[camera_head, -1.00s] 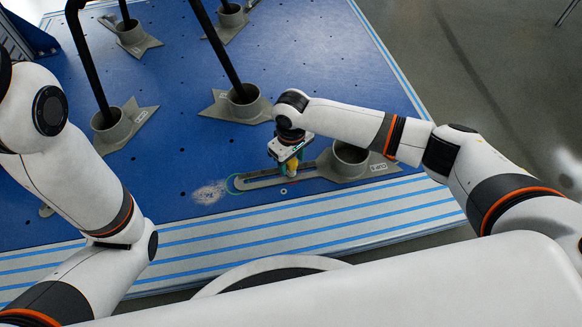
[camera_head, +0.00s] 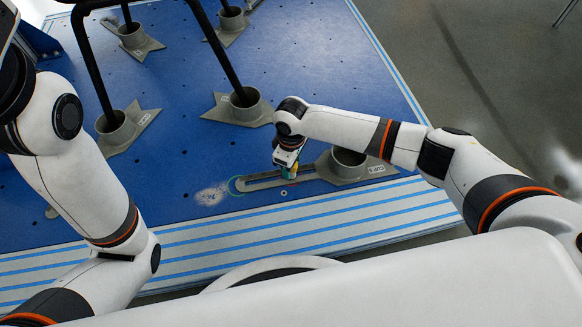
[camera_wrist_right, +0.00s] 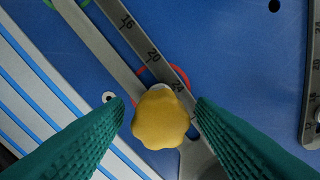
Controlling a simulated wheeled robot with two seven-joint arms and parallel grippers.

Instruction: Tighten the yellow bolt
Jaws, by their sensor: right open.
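The yellow bolt (camera_wrist_right: 160,118) has a lobed knob head and shows large in the right wrist view. It stands at the slotted metal bracket (camera_wrist_right: 120,50), which has number marks along its slot. My right gripper (camera_wrist_right: 162,110) is open, with one green finger on each side of the bolt head and a gap to each. In the head view my right gripper (camera_head: 287,170) points down over the bracket (camera_head: 265,180) and mostly hides the bolt. My left gripper is out of the head view; only its arm shows at the left.
A grey cup holder (camera_head: 350,160) stands at the bracket's right end. Other cup holders (camera_head: 240,108) with black chair legs stand farther back on the blue board (camera_head: 190,110). A striped border (camera_head: 310,215) runs along the front. A small bolt hole (camera_wrist_right: 109,97) lies left of the knob.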

